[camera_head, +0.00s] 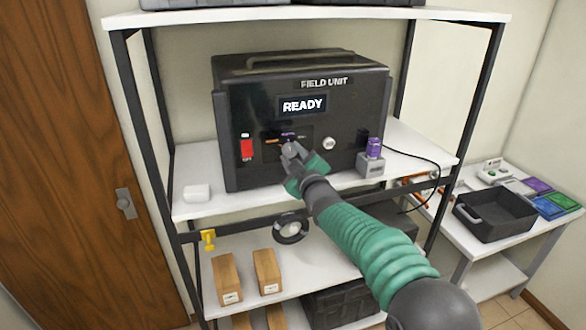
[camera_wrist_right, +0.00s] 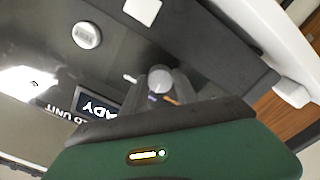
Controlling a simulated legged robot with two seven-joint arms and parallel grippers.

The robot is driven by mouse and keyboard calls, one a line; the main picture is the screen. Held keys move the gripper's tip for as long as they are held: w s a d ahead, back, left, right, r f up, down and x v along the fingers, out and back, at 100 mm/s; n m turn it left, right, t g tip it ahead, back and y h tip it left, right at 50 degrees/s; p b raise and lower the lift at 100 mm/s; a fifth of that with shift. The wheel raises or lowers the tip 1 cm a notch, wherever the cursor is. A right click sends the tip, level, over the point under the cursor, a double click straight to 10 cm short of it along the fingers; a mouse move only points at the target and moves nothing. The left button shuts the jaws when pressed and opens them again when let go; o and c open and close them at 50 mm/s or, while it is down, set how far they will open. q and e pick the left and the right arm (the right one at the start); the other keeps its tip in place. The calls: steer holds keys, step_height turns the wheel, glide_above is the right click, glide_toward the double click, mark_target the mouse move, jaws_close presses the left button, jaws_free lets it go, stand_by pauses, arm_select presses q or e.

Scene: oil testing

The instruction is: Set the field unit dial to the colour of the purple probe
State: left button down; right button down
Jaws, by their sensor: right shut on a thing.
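The black field unit (camera_head: 350,100) stands on the shelf, its screen (camera_head: 303,105) reading "READY". Its dial (camera_wrist_right: 160,80) is a small round grey knob on the front panel. My right gripper (camera_head: 291,155) is shut on the dial; the fingers sit on either side of it in the wrist view (camera_wrist_right: 162,86). A purple mark (camera_head: 288,134) shows just above the dial and an orange mark (camera_head: 271,141) to its left. The dial's exact pointing is hidden by the fingers. The purple probe (camera_head: 375,146) stands upright in a grey holder (camera_head: 370,165) at the unit's right. My left gripper is out of view.
A red switch (camera_head: 246,148) and a round pale button (camera_head: 329,143) flank the dial. A small white block (camera_head: 197,193) lies at the shelf's left. A side table at right holds a black bin (camera_head: 495,217) and coloured pads (camera_head: 550,206). A black cable trails right of the probe.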

steer(key=shift+f+n+b, duration=0.25)
steer(key=shift+n+b, duration=0.4)
steer(key=shift+n, duration=0.05)
steer(key=shift+f+n+b, duration=0.2)
steer(key=shift+n+b, duration=0.4)
steer(key=shift+n, duration=0.1)
steer(key=c, duration=1.2)
jaws_free()
steer(key=shift+c, duration=0.2)
steer(key=shift+o, duration=1.1)
steer(key=shift+r, duration=0.1)
steer(key=shift+o, duration=0.4)
steer(key=shift+w, duration=0.2)
steer(key=shift+r, duration=0.1)
